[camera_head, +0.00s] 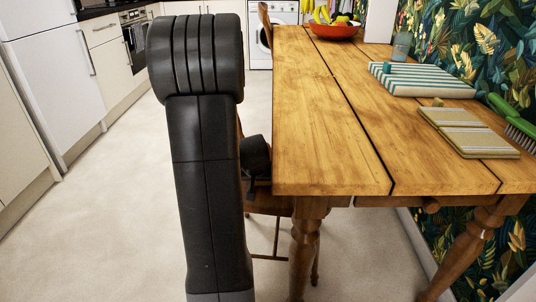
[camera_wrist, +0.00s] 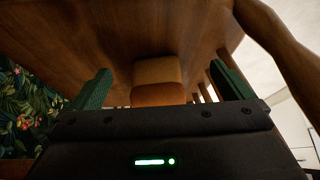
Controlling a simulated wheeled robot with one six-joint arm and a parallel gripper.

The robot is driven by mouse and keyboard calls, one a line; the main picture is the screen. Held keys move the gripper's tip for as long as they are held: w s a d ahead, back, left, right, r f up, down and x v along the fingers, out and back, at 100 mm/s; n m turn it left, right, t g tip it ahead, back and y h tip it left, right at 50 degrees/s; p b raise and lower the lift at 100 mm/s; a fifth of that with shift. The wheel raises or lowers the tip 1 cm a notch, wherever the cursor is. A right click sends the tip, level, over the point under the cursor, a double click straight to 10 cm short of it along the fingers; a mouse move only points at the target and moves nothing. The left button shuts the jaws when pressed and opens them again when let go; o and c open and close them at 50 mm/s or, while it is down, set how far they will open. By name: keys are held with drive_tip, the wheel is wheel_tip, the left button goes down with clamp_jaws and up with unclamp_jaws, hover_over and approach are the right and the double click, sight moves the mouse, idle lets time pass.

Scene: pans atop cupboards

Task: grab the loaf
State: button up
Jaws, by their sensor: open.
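In the wrist view, a rounded, block-like loaf (camera_wrist: 158,72), tan on top and orange-brown on its near face, rests against a brown wooden surface (camera_wrist: 60,30). My gripper (camera_wrist: 159,69) is open, with one green finger on each side of the picture. The loaf shows between the fingers, beyond the gripper's dark body, with a gap on each side. I cannot tell how far ahead of the fingertips it is. In the head view the loaf does not show, and the fingers are hidden behind my arm and the table edge.
A wooden table (camera_head: 320,130) fills the right of the head view, bearing a red fruit bowl (camera_head: 334,31), striped cloth-like board (camera_head: 420,80), beige boards (camera_head: 468,132) and green brush (camera_head: 518,125). A chair (camera_head: 265,203) stands partly beneath. Floor (camera_head: 100,220) on the left is clear.

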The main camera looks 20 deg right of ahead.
drive_tip(key=w+p, duration=0.1)
drive_tip(key=w, duration=0.1)
drive_tip(key=w+d+p, duration=0.1)
drive_tip(key=w, duration=0.2)
drive_tip(key=w+d+p, duration=0.1)
drive_tip(key=w+p, duration=0.1)
drive_tip(key=shift+w+d+r, duration=0.15)
drive_tip(key=shift+w+d, duration=0.1)
drive_tip(key=shift+w, duration=0.05)
drive_tip(key=w, duration=0.1)
drive_tip(key=w+d+p, duration=0.1)
drive_tip(key=w, duration=0.1)
drive_tip(key=w+f+p, duration=0.1)
drive_tip(key=shift+w+d, duration=0.2)
drive_tip(key=shift+w, duration=0.1)
drive_tip(key=shift+w+f, duration=0.15)
drive_tip(key=shift+c, duration=0.4)
drive_tip(key=c, duration=1.1)
